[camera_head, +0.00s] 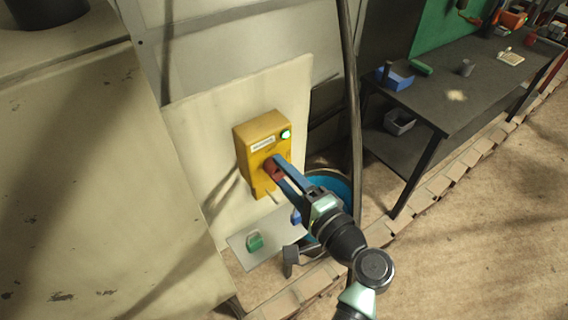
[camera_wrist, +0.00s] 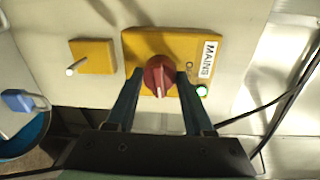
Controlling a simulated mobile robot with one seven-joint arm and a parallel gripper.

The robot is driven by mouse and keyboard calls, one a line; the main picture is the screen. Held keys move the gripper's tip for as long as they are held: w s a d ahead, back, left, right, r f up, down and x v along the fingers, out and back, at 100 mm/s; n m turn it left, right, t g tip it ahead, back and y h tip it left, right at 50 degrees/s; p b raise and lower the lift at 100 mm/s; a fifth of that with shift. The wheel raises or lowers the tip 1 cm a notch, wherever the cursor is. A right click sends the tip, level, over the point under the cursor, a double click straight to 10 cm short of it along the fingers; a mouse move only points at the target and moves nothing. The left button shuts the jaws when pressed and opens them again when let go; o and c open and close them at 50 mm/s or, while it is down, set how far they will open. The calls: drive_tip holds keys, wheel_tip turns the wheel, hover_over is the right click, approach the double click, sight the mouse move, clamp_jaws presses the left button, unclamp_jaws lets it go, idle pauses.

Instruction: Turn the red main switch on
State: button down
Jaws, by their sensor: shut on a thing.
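The red main switch (camera_head: 270,169) is a round knob on a yellow box (camera_head: 247,162) fixed to a pale upright panel. In the wrist view the red knob (camera_wrist: 158,73) shows a pale pointer line, pointing down in the picture. A label reading MAINS (camera_wrist: 208,59) is on the box, and a green lamp (camera_wrist: 202,90) beside it is lit. The lamp (camera_head: 286,134) also glows in the head view. My gripper (camera_head: 279,167) is at the box front, its two fingers either side of the knob and shut on it. The fingers partly cover the box.
A smaller yellow plate with a pale lever (camera_wrist: 92,57) is beside the box. A blue padlock-like thing (camera_wrist: 20,100) and a blue drum (camera_head: 338,185) are close by. A dark workbench (camera_head: 470,90) stands at the right, with open floor before it.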

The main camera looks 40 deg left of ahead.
drive_tip(key=shift+m+p, duration=0.3)
drive_tip(key=shift+m, duration=0.4)
drive_tip(key=shift+c, duration=1.4)
unclamp_jaws()
drive_tip(key=b+v, duration=0.4)
drive_tip(key=v, duration=0.9)
drive_tip(key=shift+w, duration=0.15)
